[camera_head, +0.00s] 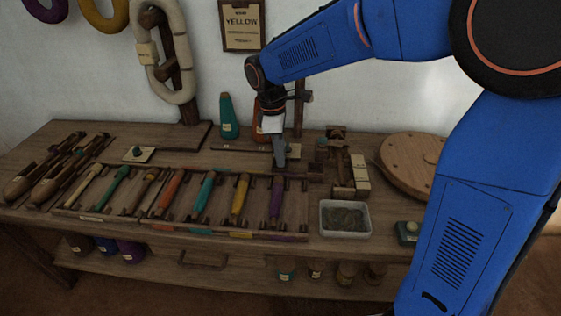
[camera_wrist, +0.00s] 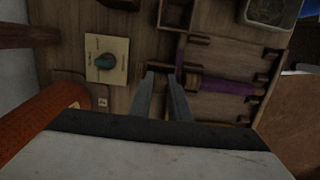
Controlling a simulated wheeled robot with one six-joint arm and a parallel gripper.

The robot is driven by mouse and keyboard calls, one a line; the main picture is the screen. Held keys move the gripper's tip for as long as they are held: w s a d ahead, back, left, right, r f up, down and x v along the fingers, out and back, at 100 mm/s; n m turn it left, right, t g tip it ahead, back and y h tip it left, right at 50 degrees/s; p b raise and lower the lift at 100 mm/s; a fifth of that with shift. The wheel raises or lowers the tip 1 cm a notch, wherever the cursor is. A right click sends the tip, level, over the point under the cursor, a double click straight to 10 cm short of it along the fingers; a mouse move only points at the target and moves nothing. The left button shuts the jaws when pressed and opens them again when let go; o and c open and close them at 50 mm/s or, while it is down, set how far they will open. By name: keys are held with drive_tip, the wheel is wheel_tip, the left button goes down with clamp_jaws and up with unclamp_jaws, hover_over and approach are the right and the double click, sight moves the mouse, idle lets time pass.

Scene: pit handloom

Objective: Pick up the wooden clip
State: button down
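My gripper (camera_head: 280,158) points down over the bench, behind the rack of coloured bobbins. In the wrist view its two grey fingers (camera_wrist: 160,76) are apart with a narrow gap, and nothing clearly shows held between them. I cannot tell for certain which piece is the wooden clip. A small dark wooden piece (camera_wrist: 175,14) lies ahead of the fingers. In the head view, dark wooden pieces (camera_head: 338,152) stand to the right of my gripper. The purple bobbin (camera_wrist: 228,86) lies in its rack to the right of the fingertips.
A pale card with a teal knob (camera_wrist: 107,60) is left of the fingers. An orange cone (camera_wrist: 45,115) stands close at lower left. A grey-filled tray (camera_head: 345,218) and a round wooden board (camera_head: 412,160) are at the right. A teal cone (camera_head: 228,118) stands behind.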

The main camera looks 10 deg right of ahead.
wheel_tip(320, 180, up, 10)
idle(0.8)
idle(0.4)
